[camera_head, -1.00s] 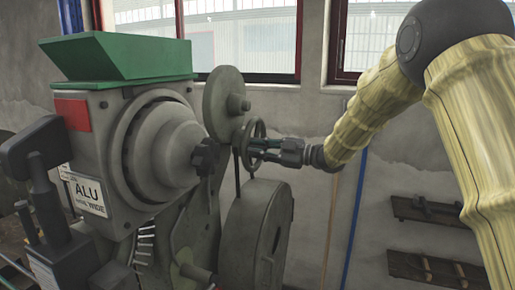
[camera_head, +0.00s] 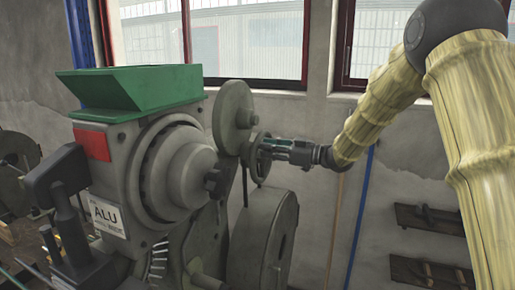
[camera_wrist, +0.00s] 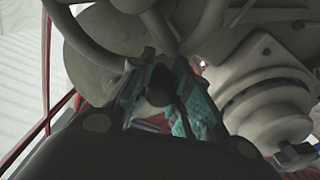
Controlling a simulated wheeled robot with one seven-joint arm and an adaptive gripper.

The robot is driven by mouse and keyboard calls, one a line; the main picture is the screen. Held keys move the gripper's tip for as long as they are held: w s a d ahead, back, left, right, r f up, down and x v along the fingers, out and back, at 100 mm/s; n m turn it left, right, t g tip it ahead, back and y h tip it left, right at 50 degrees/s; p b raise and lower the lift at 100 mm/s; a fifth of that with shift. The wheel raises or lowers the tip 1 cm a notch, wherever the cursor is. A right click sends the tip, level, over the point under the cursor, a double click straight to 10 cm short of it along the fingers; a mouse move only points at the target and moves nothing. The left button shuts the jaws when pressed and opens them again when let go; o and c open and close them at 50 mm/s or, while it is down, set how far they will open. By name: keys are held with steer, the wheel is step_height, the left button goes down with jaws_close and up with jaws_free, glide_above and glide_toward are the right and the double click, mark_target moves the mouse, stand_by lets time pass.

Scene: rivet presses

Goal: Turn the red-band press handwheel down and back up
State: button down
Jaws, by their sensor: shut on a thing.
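The press (camera_head: 165,175) with a red band (camera_head: 92,145) and an ALU label stands at left in the head view. Its small grey handwheel (camera_head: 256,172) sits on the right side, below a round disc. My gripper (camera_head: 268,148) reaches in from the right and is shut at the upper part of the handwheel. In the wrist view, the teal fingers (camera_wrist: 165,100) close around a dark piece, seemingly the wheel's handle, and a curved grey rim (camera_wrist: 92,42) shows at upper left. The exact contact is partly hidden by the fingers.
A green hopper (camera_head: 135,90) tops the press. A large grey flywheel (camera_head: 262,235) stands below the handwheel. Wall shelves (camera_head: 430,218) hang at right, beside a blue pipe (camera_head: 359,215).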

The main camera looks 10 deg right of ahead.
steer(key=shift+d+r, duration=0.1)
steer(key=shift+r, duration=0.05)
steer(key=c, duration=1.3)
jaws_free()
steer(key=shift+c, duration=0.2)
steer(key=shift+o, duration=0.2)
steer(key=shift+w, duration=0.2)
steer(key=shift+s+d, duration=0.15)
steer(key=shift+d, duration=0.25)
steer(key=v, duration=1.1)
steer(key=shift+s, duration=0.3)
steer(key=shift+f, duration=0.25)
